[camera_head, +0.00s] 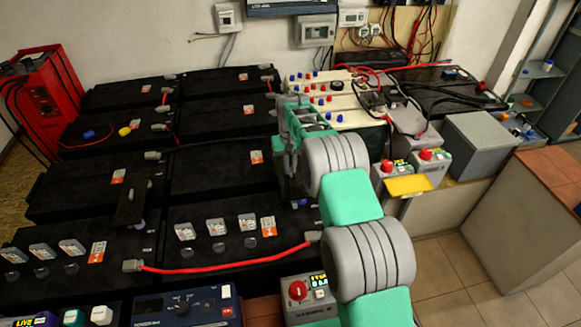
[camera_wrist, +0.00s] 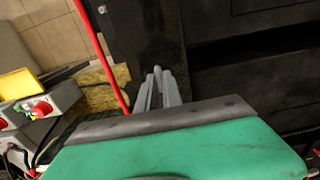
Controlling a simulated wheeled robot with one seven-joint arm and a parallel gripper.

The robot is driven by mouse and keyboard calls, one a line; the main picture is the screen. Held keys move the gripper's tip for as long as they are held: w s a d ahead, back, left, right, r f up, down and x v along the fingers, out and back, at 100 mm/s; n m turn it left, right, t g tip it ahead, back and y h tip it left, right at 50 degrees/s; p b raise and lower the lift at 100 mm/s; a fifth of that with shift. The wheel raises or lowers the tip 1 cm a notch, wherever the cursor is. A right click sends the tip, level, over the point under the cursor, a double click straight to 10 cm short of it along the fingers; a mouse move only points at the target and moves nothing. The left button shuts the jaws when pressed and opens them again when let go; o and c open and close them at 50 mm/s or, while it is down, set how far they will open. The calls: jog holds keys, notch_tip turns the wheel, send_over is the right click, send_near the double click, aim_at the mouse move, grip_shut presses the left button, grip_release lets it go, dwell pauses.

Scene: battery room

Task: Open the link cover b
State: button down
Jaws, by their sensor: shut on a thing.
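My gripper (camera_wrist: 158,82) shows in the wrist view with its grey fingers close together. Their tips are at a dark, narrow panel (camera_wrist: 155,32) that looks like link cover b, and the gripped edge is too small to make out. In the head view my arm and wrist hide most of this place, at the right end of the front black batteries. A similar dark link cover (camera_head: 133,203) bridges two batteries at the left, with a blue spot at its near end.
A red cable (camera_head: 225,265) crosses the front batteries and ends near my arm; a red cable (camera_wrist: 100,60) also runs left of the fingers in the wrist view. Grey boxes with red knobs (camera_head: 430,160) and a yellow plate (camera_head: 408,186) stand to the right. Tiled floor (camera_head: 460,275) is clear.

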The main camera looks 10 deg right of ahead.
jog(key=a+b, duration=0.1)
jog(key=a, duration=0.9)
jog(key=shift+a+b, duration=0.3)
jog(key=shift+b, duration=0.1)
jog(key=c, duration=1.5)
grip_release()
notch_tip(320, 180, up, 8)
jog(key=shift+b, duration=0.3)
